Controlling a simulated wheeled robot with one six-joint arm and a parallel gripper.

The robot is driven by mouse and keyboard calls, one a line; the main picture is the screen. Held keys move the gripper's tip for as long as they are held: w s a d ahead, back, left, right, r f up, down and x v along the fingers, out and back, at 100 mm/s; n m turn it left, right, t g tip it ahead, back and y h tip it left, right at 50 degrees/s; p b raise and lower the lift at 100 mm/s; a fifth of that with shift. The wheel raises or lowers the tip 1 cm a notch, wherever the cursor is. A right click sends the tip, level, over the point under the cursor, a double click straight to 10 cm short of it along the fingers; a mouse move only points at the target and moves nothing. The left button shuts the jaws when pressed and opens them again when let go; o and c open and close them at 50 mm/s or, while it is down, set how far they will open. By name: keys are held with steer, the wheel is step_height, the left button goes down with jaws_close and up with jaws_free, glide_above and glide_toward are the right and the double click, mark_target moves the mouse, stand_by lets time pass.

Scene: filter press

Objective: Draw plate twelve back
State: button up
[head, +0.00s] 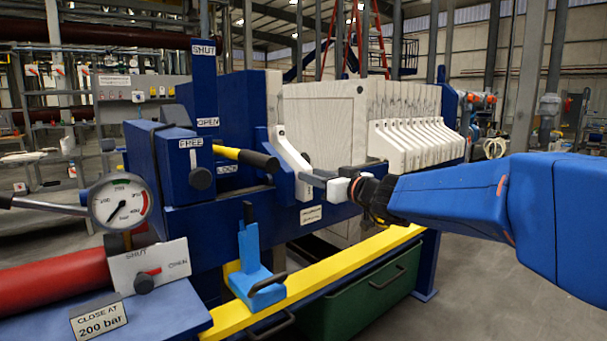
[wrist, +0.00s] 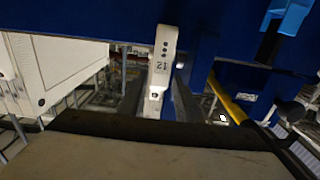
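Plate twelve's white handle (wrist: 162,62), marked 12 with dots above, stands upright in the wrist view. The fingers of my gripper (wrist: 157,92) lie on either side of it, with gaps visible, so they look open around it. In the head view plate twelve (head: 291,160) is at the left, beside the blue follower (head: 228,105). My gripper (head: 314,178) reaches its handle from the right. The fingertips are partly hidden there. A wide gap lies between plate twelve and the plate pack (head: 405,140), whose front face (head: 325,125) shows.
A blue side rail (head: 355,205) runs below the handles. A yellow beam (head: 330,270) and a light-blue bracket (head: 257,275) are lower in front. A black-and-yellow lever (head: 245,156) and a pressure gauge (head: 120,202) are at the left.

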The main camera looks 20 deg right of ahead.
steer(key=v, duration=0.9)
stand_by(0.3)
steer(key=s+a+f+g, duration=0.8)
steer(key=s+a+f, duration=0.4)
steer(key=f, duration=0.4)
steer(key=s+d+f+m+g+h, duration=0.2)
steer(key=s+d+f+h, duration=0.1)
steer(key=s+f, duration=0.3)
steer(key=s+d+f+m+g+h, duration=0.2)
steer(key=s+d+f, duration=0.3)
steer(key=s, duration=0.3)
steer(key=shift+s+d+f+h, duration=0.2)
steer(key=shift+d+f+h, duration=0.15)
steer(key=shift+d+h, duration=0.25)
steer(key=shift+w+a, duration=0.1)
